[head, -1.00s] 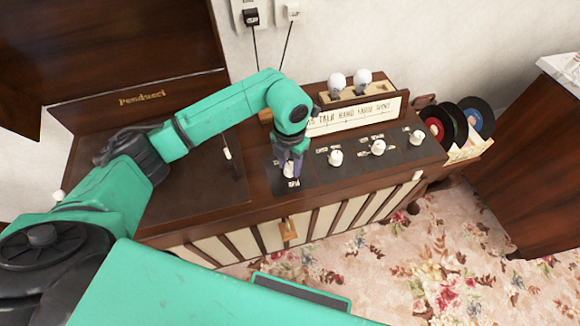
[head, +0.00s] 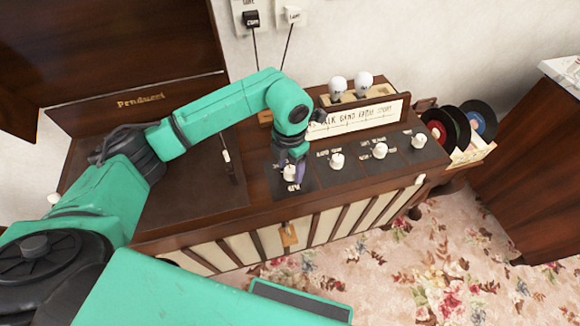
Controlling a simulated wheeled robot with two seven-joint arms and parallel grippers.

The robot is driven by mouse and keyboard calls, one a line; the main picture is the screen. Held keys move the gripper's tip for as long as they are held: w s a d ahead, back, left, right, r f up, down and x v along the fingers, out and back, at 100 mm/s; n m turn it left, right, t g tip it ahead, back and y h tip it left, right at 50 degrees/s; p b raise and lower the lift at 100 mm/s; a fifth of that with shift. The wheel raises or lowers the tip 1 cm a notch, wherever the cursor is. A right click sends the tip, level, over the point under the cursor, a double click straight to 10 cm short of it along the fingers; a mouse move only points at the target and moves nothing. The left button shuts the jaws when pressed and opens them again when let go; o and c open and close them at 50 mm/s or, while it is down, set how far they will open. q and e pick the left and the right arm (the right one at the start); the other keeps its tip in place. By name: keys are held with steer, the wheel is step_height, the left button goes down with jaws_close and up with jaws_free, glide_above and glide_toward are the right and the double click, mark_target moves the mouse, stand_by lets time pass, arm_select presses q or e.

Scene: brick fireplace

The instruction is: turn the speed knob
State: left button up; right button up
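A wooden record-player cabinet (head: 200,231) stands against the wall with a dark control panel (head: 322,178) on its right half. My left gripper (head: 290,176) points down at the leftmost white knob (head: 289,173). Its fingers are around the sides of that knob; I cannot tell how firmly they press. The small label below the knob is too small to read, so I cannot tell that it is the speed knob. More white knobs (head: 337,160), (head: 379,151) and (head: 418,140) sit in a row to the right. My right gripper is not in view.
A cream dial plate (head: 355,117) and two white bulbs (head: 363,82) stand behind the knobs. Records (head: 480,118) sit in a box at the right. A raised lid (head: 110,50) is at the back left. The floral carpet (head: 440,265) in front is clear.

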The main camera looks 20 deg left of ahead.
mark_target(290, 169)
arm_select(q)
step_height(290, 169, up, 15)
steer(key=shift+f, duration=0.2)
stand_by(0.3)
stand_by(0.3)
